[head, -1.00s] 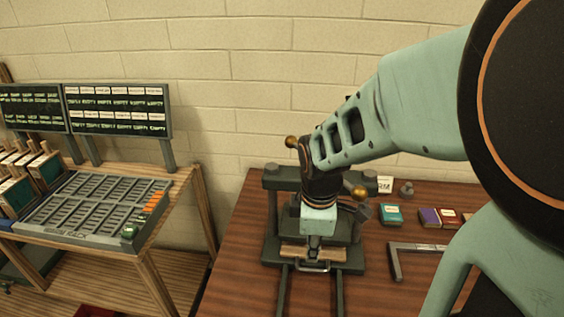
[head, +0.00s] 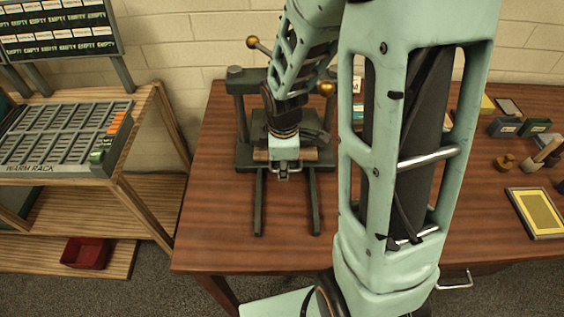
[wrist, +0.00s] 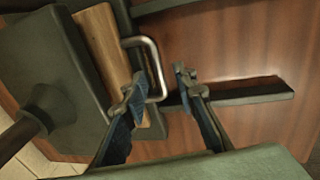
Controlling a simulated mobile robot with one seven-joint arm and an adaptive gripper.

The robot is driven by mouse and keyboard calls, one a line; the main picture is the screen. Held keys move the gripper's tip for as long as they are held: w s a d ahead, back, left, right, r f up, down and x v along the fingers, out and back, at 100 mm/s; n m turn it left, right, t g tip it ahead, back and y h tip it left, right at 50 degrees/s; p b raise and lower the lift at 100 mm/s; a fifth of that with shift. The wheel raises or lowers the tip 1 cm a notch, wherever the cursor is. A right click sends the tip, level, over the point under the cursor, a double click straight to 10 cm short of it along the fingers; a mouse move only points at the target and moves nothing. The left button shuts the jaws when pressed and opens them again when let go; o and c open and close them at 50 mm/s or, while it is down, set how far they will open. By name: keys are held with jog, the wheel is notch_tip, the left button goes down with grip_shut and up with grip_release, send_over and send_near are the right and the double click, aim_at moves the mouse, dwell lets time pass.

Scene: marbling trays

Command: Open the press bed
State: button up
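The press (head: 241,120) is a dark frame with a screw and brass-ball handles, standing on the wooden table. Its press bed is a dark plate with a wooden front strip (wrist: 102,45) and a metal U-shaped handle (wrist: 153,58). The bed sits within the press, at the back of two dark rails (head: 259,205) that run toward the table's front edge. My gripper (wrist: 159,82) is open at the handle, with one fingertip on each side of the handle's bar. A gap shows between bar and right finger; contact on the left is unclear. My arm hides part of the press.
The table (head: 215,235) is clear in front of and beside the rails. A yellow-filled tray (head: 537,212) and small blocks lie at the right. A warm rack (head: 60,168) on a wooden stand is at the left, with a red bin (head: 86,252) below.

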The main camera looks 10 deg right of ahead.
grip_shut()
dwell(0.3)
dwell(0.3)
